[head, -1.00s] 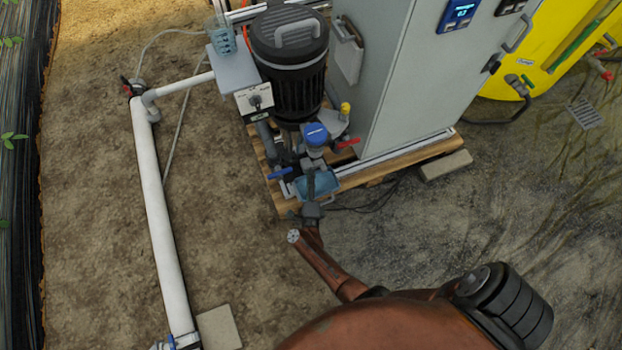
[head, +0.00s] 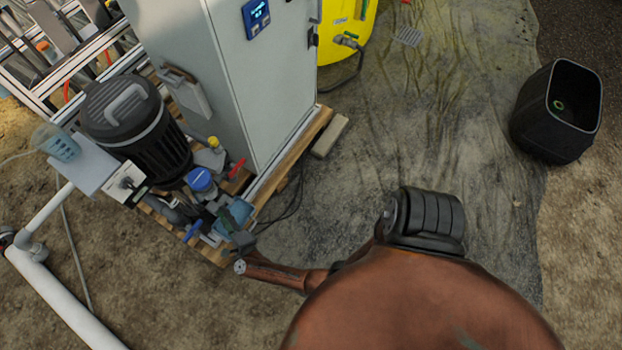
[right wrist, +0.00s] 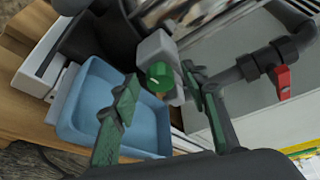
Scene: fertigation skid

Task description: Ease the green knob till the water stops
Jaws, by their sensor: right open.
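The green knob (right wrist: 159,76) shows in the right wrist view, on a small grey block above a blue tray (right wrist: 90,108). My right gripper (right wrist: 160,82) is open, with one green-padded finger on each side of the knob in the picture. I cannot tell whether a finger touches it. In the head view my right gripper (head: 234,232) is at the front of the skid, by the blue tray (head: 237,211), and the knob cannot be made out. No running water can be made out. My left gripper is not in view.
A red-handled valve (right wrist: 283,80) on a dark pipe is right of the knob. A black bin (head: 558,112) stands far right on open ground.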

